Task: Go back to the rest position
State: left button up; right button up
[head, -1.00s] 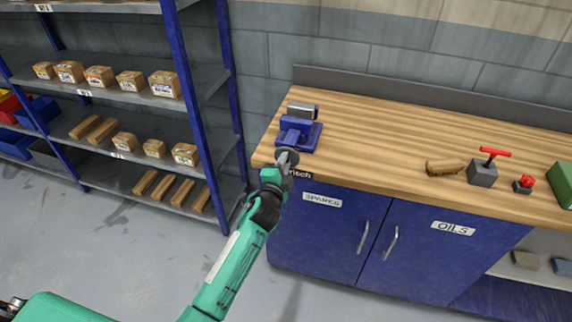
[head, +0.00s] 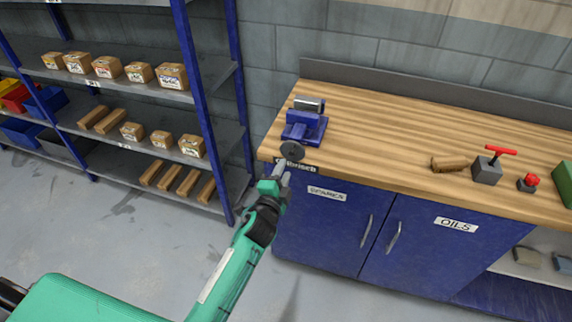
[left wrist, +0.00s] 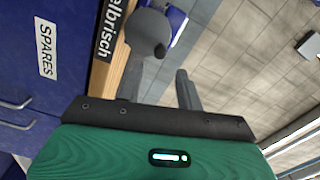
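My left gripper (head: 282,172) is just off the front left corner of the wooden workbench (head: 385,125), below a dark round disc (head: 292,151) at the front of the blue vise (head: 304,127). In the left wrist view its two grey fingers (left wrist: 160,88) stand apart with nothing between them. The disc (left wrist: 147,30) lies beyond the left finger there, and I cannot tell the exact gap. My right gripper is in neither view.
A blue-post shelf (head: 207,105) with boxes stands at left. A wooden piece (head: 449,164) and a red-handled block (head: 487,170) sit on the bench. Floor between shelf and cabinet is clear.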

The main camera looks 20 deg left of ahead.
pick_arm(q)
jog(key=shift+s, duration=0.2)
dwell(0.3)
jog(key=s+f+n+g, duration=0.2)
jog(key=s+f+g, duration=0.15)
jog(key=f, duration=0.85)
jog(key=s+f+n+g, duration=0.2)
jog(key=s+f, duration=0.2)
jog(key=f, duration=0.9)
jog(key=s+a+f+n+g, duration=0.2)
jog(key=s+f+g, duration=0.2)
jog(key=s+f, duration=0.9)
jog(key=s+a+f+n+g, duration=0.2)
jog(key=s+f, duration=0.4)
jog(key=s, duration=0.5)
jog(key=s+a+f+n+g, duration=0.2)
jog(key=s+f, duration=0.5)
jog(key=s, duration=0.5)
jog(key=s+a+f+n+g, duration=0.2)
jog(key=s+f, duration=0.4)
jog(key=s, duration=0.5)
jog(key=shift+s+a+f+n+g+y, duration=0.3)
jog(key=shift+n+g, duration=0.2)
jog(key=shift+g, duration=0.25)
